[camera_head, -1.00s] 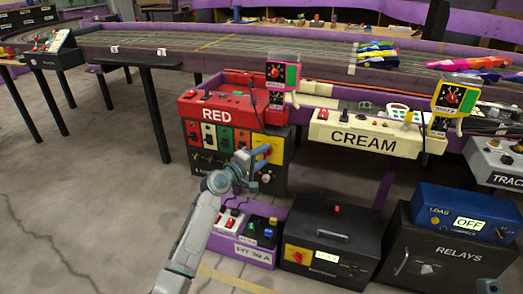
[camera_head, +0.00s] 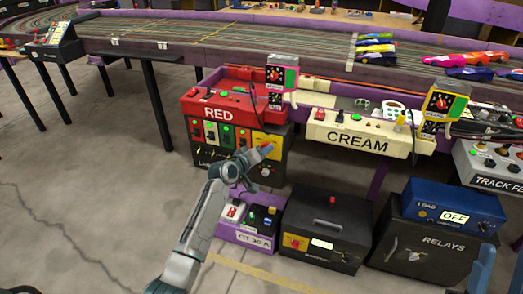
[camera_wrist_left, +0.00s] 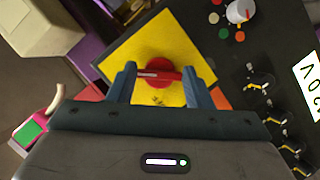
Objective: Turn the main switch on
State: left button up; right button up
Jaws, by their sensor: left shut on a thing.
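The main switch is a red rotary knob (camera_wrist_left: 160,73) on a yellow plate (camera_wrist_left: 205,55), at the right end of the panel (camera_head: 225,140) below the RED box. In the left wrist view its handle lies nearly level across the picture. My left gripper (camera_head: 262,160) is at the plate, its blue fingers shut on the knob from both sides. In the head view the arm and fingers partly cover the switch. A blue part of my right gripper (camera_head: 482,268) shows at the lower right edge; its jaws cannot be made out.
The RED box (camera_head: 225,103) and CREAM box (camera_head: 357,138) overhang near the track. Below stand a purple-trimmed pit box (camera_head: 240,238), a black box (camera_head: 330,222) and a RELAYS cabinet (camera_head: 440,255) with a blue OFF unit (camera_head: 460,198) on top. Floor at left is free.

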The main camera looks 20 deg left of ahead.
jog(key=shift+w+f+m+g+h, duration=0.7)
jog(key=shift+w+f+g+h, duration=0.2)
jog(key=shift+w+f+g, duration=0.3)
jog(key=shift+d, duration=0.1)
pick_arm(q)
jog(key=o, duration=1)
jog(key=p+v, duration=0.3)
jog(key=v, duration=0.7)
jog(key=shift+s+r, duration=0.15)
jog(key=shift+s, duration=0.25)
pick_arm(e)
notch_tip(320, 180, down, 12)
jog(key=w+m+g+h, duration=0.1)
jog(key=w+g, duration=0.1)
jog(key=g, duration=0.6)
jog(key=shift+f+m, duration=0.2)
jog(key=shift+m, duration=0.2)
